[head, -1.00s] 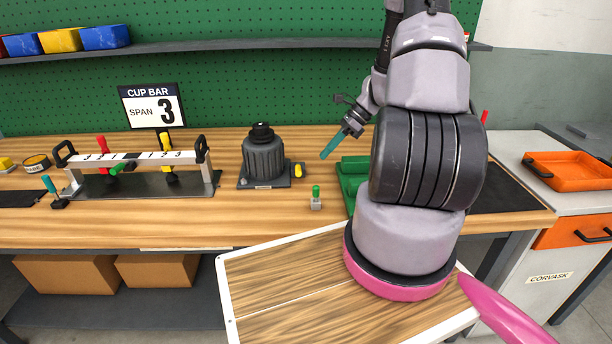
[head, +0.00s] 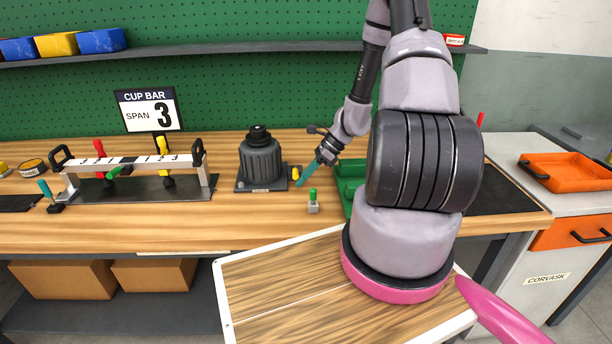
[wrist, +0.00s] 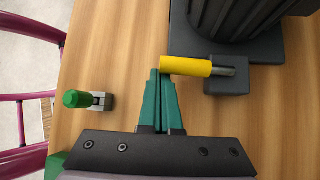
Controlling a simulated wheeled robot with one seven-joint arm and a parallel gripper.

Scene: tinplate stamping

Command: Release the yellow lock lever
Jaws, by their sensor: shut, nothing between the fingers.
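The yellow lock lever (head: 295,174) is a short yellow handle on the right of the base of a dark grey ribbed unit (head: 262,163). In the wrist view the lever (wrist: 186,66) lies sideways, its metal pin running right into a grey block (wrist: 228,82). My gripper (head: 300,183) has teal fingers, shut and empty. In the wrist view its fingertips (wrist: 160,74) are right by the lever's free left end; I cannot tell whether they touch it. In the head view the fingers slant down to the lever's right side.
A small green-topped switch (head: 313,201) stands just in front of my gripper; it also shows in the wrist view (wrist: 77,99). A green tray (head: 347,182) sits to the right. The cup bar fixture (head: 130,163), with red and yellow levers, is left. The bench front is mostly clear.

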